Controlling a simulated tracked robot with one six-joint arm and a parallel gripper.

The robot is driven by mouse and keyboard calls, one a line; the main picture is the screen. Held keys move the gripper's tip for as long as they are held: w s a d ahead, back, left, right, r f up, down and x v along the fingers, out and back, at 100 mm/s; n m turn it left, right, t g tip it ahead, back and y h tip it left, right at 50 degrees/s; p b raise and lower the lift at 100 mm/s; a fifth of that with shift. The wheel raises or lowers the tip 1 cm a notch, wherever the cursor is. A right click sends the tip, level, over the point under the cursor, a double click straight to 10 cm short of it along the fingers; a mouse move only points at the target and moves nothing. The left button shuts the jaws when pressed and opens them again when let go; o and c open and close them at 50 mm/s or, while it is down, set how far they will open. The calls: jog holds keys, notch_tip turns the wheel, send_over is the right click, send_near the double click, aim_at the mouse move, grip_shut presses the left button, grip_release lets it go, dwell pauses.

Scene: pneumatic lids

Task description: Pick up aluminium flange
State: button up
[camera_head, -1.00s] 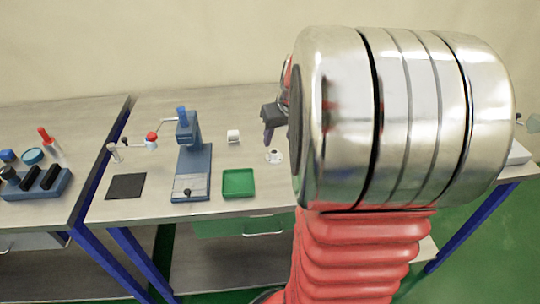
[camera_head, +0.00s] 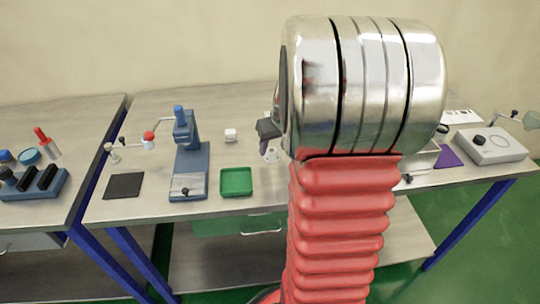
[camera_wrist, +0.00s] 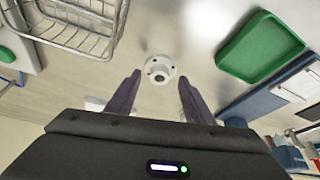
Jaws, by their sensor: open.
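The aluminium flange (camera_wrist: 159,69) is a small pale round piece with a raised centre and bolt holes in its rim. It rests on the bench top, and in the head view (camera_head: 272,156) it sits right of the green tray. My gripper (camera_wrist: 159,82) is open and empty. In the wrist view its two dark fingers point towards the flange, one on each side of it in the picture. In the head view my gripper (camera_head: 265,147) is just above the flange and overlaps it. Whether the fingers reach down around it cannot be told.
A green tray (camera_head: 236,182) and a blue press (camera_head: 189,160) stand to the left. A small white part (camera_head: 231,135) lies behind the tray. A wire basket (camera_wrist: 102,45) is close by in the wrist view. My arm hides much of the bench's right side.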

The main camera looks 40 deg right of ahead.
aim_at(273, 152)
jog(key=shift+x, duration=1.1)
jog(key=shift+c, duration=0.4)
jog(key=c, duration=0.7)
notch_tip(273, 152, up, 10)
jog(key=shift+r, duration=0.1)
